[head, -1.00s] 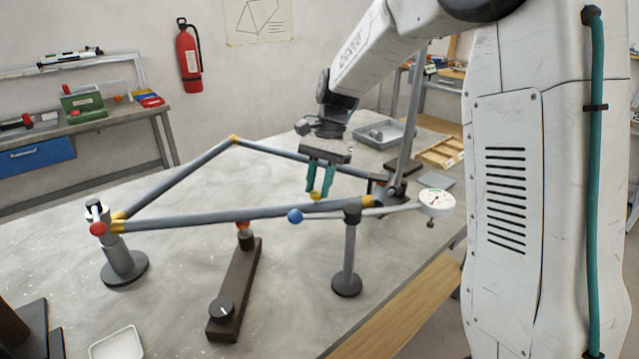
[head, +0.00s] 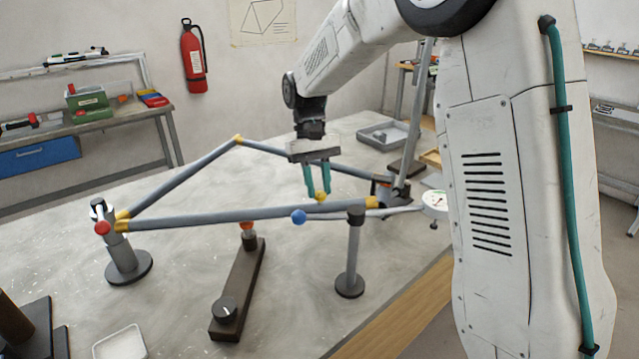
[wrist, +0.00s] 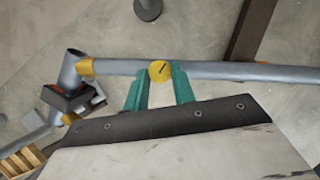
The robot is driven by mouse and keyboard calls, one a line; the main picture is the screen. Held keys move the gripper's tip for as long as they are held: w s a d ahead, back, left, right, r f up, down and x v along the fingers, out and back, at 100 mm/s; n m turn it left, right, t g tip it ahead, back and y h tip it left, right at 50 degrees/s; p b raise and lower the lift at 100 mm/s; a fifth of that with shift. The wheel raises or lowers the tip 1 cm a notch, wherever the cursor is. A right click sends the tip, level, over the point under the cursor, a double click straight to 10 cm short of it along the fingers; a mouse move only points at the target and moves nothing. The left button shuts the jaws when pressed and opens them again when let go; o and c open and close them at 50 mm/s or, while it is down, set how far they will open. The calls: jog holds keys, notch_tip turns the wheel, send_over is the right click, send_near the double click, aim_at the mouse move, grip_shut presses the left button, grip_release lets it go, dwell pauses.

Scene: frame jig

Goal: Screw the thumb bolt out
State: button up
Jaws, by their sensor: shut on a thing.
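The thumb bolt shows as a small yellow knob (head: 321,197) at the near tube (head: 250,213) of the grey bicycle-like frame. In the wrist view its round head (wrist: 160,71) has a dark line across it and sits against the tube (wrist: 230,70). My gripper (head: 317,190) points down over the tube, with teal fingers on either side of the knob. In the wrist view the fingertips (wrist: 162,70) flank the head, and my gripper is shut on it. The bolt's shank is hidden.
A post (head: 353,255) stands beneath the tube. A clamp stand (head: 122,262) with a red knob is at left. A dark bar (head: 240,285) lies in front. A grey tray (head: 385,137) is behind.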

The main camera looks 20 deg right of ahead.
jog(key=n, duration=0.1)
jog(key=n+h, duration=0.1)
jog(key=n, duration=0.2)
jog(key=shift+a+n+h, duration=0.3)
jog(key=shift+h, duration=0.1)
jog(key=shift+s+a+n+t+h, duration=0.1)
jog(key=shift+n+t+h, duration=0.4)
jog(key=shift+n, duration=1.4)
jog(key=o, duration=1)
jog(key=shift+f, duration=0.1)
jog(key=v, duration=0.8)
